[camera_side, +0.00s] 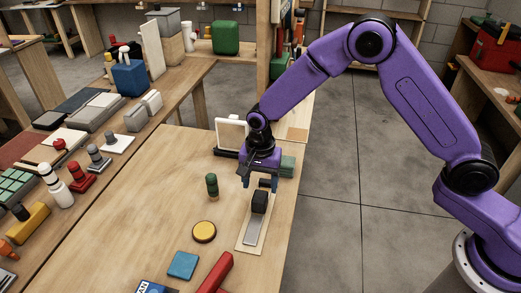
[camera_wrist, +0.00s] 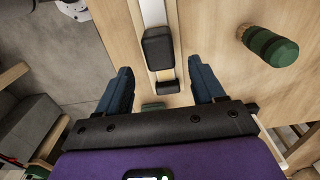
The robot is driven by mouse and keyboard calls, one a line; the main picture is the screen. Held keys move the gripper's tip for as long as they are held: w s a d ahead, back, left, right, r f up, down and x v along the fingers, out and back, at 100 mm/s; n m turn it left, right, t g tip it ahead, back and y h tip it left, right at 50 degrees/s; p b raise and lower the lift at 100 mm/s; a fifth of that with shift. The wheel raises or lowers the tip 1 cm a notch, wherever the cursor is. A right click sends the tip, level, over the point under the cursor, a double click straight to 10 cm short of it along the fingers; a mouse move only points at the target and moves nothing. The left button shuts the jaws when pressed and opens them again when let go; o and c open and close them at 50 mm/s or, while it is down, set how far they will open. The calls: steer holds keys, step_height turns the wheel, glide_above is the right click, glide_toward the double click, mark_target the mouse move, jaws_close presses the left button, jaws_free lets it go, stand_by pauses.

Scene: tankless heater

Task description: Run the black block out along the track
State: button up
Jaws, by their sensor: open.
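The black block (camera_side: 259,201) sits on a pale grey track (camera_side: 253,228) near its far end in the side view. The track lies on a light wooden base plate (camera_side: 243,243) on the table. In the wrist view the black block (camera_wrist: 158,48) is on the track (camera_wrist: 152,12), just beyond my fingertips and between their lines. My gripper (camera_side: 260,184) is open, with a dark blue finger on each side; it also shows in the wrist view (camera_wrist: 160,80). It is just above and behind the block, apparently not touching it.
A green-banded cylinder (camera_side: 212,186) stands left of the track. A yellow disc (camera_side: 204,232), a blue square (camera_side: 183,265) and a red bar (camera_side: 216,272) lie at the near left. A white-framed panel (camera_side: 231,134) and a green block (camera_side: 287,166) are behind my gripper.

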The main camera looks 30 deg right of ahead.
mark_target(261, 194)
step_height(261, 194, up, 12)
steer(key=shift+f, duration=0.15)
stand_by(0.6)
steer(key=s+d+r+n, duration=0.1)
steer(key=s+d+n, duration=0.5)
steer(key=s, duration=0.4)
steer(key=s+d+r+n, duration=0.1)
steer(key=s+d+n, duration=0.5)
steer(key=s+n, duration=0.2)
steer(key=s+d+r+n, duration=0.2)
steer(key=s+d+n, duration=0.4)
steer(key=s, duration=0.7)
steer(key=shift+n, duration=0.8)
